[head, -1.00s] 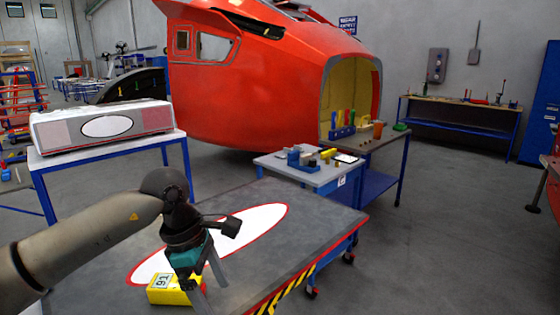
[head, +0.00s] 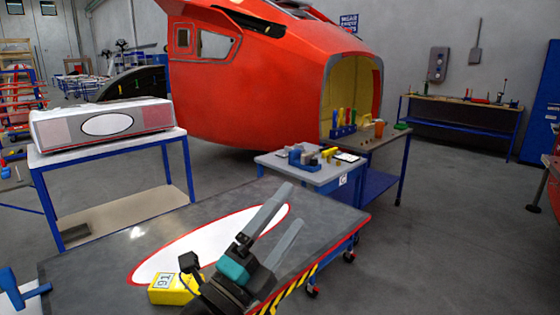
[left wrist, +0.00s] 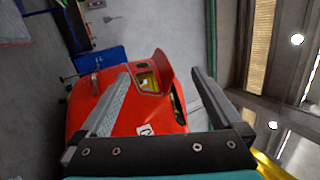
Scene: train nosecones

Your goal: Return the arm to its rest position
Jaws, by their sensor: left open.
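My left gripper (head: 277,222) is in the lower middle of the head view, over the near table (head: 330,215) with its white oval. Its two grey fingers point up and to the right, spread apart and empty. In the left wrist view the fingers (left wrist: 160,85) are also apart, with nothing between them. A yellow box marked 91 (head: 168,291) sits on the table just left of the gripper, which hides part of its right side in the head view. My right gripper is not in view.
A small grey-topped cart (head: 290,172) with tools stands behind the table. A white table (head: 60,158) at left bears a grey-white case (head: 100,120). The large red nosecone (head: 250,95) stands behind. Grey floor is open at right.

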